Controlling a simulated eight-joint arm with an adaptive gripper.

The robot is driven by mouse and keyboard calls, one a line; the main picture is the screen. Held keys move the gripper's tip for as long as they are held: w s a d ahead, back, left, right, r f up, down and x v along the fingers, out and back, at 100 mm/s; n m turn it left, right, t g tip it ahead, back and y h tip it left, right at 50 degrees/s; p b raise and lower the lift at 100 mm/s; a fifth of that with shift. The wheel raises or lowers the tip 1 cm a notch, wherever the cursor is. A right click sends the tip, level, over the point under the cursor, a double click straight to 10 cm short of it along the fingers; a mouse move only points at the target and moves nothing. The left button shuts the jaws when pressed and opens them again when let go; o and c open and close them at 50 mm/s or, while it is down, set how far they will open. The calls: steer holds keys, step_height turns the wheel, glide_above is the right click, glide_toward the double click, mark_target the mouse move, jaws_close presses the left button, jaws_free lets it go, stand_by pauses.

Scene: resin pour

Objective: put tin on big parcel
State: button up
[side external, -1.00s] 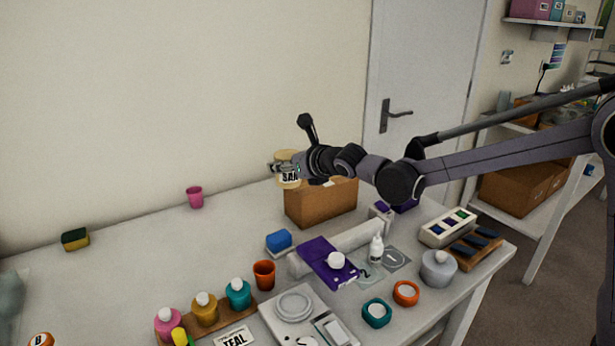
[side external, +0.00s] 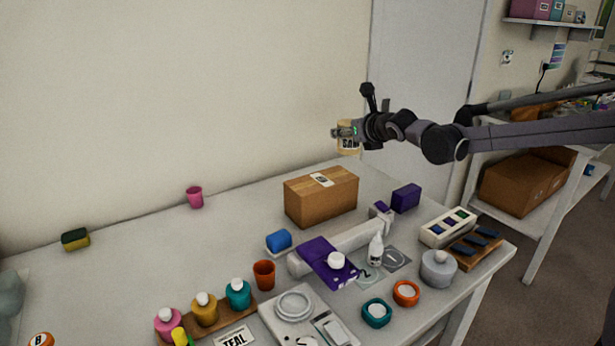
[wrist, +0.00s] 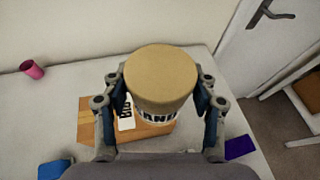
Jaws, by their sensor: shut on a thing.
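The tin (side external: 348,138), pale tan with a white band of dark lettering, is held upright in my gripper (side external: 345,133) in the side view. In the wrist view the tin (wrist: 160,80) sits between both fingers of my gripper (wrist: 160,92), which are shut on it. The big parcel (side external: 321,198) is a brown box with a white label on its top, standing on the table below the tin and apart from it. In the wrist view the tin hides part of the parcel (wrist: 90,118), whose label shows "BIG".
A blue block (side external: 279,240) and a purple box (side external: 406,198) stand near the parcel. A pink cup (side external: 195,197) is to the left. Bottles, a scale (side external: 285,325) and rings crowd the front.

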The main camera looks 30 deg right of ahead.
steer(key=w+a+f, duration=0.1)
steer(key=a, duration=0.1)
steer(key=w+a+f, duration=0.1)
steer(key=f, duration=0.1)
steer(key=w+a+f, duration=0.1)
steer(key=a, duration=0.1)
steer(key=shift+w+a+f, duration=0.15)
steer(key=shift+w+a, duration=0.15)
steer(key=shift+a, duration=0.05)
steer(key=shift+f, duration=1.9)
steer(key=shift+f, duration=0.15)
steer(key=o, duration=1.3)
steer(key=shift+c, duration=0.2)
